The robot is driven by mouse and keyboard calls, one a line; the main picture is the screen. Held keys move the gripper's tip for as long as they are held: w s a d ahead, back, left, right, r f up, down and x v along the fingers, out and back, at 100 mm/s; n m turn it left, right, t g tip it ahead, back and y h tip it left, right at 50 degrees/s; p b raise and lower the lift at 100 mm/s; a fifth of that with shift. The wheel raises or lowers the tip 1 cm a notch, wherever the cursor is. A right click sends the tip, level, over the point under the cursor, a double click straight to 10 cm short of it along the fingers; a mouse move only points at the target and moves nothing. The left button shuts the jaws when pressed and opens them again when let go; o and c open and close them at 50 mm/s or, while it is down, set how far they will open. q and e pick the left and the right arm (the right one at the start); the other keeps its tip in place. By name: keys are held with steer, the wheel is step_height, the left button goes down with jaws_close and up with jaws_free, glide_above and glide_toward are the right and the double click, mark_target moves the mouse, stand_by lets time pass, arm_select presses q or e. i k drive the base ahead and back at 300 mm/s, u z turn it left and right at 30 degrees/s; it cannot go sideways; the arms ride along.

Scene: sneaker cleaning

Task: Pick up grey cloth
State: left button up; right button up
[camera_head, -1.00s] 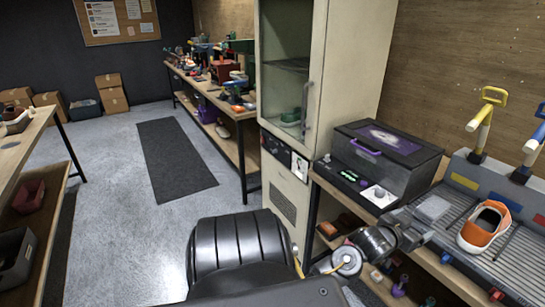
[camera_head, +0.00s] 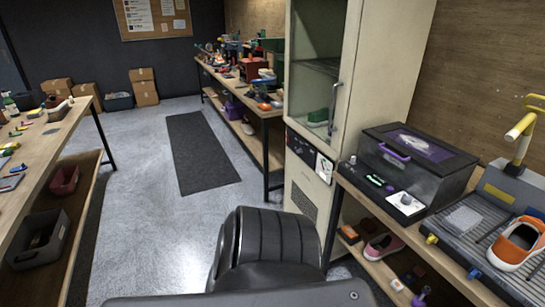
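I cannot pick out a grey cloth with certainty. A pale grey flat square (camera_head: 464,219) lies on the ribbed grey station at the right; whether it is cloth or a plate I cannot tell. Small items on the left table (camera_head: 52,150) are too small to name surely. Neither of my grippers is in view; only black parts of my own body show at the bottom.
A dark box machine with a purple handle (camera_head: 414,162) stands on the right bench, beside a tall cream cabinet (camera_head: 308,195). A dark floor mat (camera_head: 200,150) lies in the open aisle. A grey bin (camera_head: 38,240) sits on the left table's lower shelf.

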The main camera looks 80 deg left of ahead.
mark_target(462, 220)
steer(key=u, duration=1.45)
